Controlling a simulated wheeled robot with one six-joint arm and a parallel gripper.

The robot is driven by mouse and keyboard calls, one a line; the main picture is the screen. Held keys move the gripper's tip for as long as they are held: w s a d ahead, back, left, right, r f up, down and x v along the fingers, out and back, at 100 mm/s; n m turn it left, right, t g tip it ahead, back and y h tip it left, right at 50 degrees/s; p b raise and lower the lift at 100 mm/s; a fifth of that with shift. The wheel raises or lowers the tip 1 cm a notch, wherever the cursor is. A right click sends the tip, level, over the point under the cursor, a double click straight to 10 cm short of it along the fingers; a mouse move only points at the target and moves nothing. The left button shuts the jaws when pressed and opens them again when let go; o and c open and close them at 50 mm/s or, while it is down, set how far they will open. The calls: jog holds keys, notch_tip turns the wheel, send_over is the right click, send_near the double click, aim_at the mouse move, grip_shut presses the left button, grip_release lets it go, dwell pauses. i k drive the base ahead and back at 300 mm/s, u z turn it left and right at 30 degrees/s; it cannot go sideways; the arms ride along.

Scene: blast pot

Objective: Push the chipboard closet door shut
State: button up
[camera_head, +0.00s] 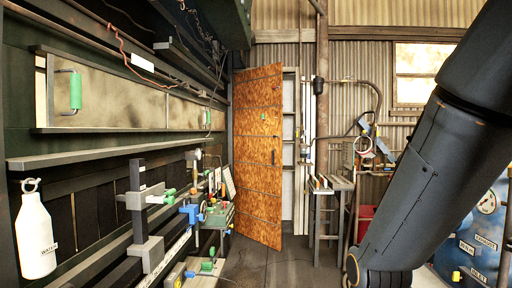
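The chipboard closet door (257,165) is a tall, orange-brown panel near the middle of the head view. It stands ajar, angled out from the closet. To its right, a gap shows the pale closet interior (289,130) with shelves. My dark arm fills the right side of the view, well to the right of the door and nearer to me. My gripper is not visible.
Workbench rails with clamps (150,225) and a white bottle (36,232) line the left side. A small wooden stand (335,185) is right of the closet. Dark floor (290,265) before the door looks clear.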

aim_at(258, 160)
jog(key=z, duration=0.05)
jog(key=i, duration=3.8)
jog(key=u, duration=0.3)
jog(key=i, duration=2.3)
jog(key=u, duration=0.1)
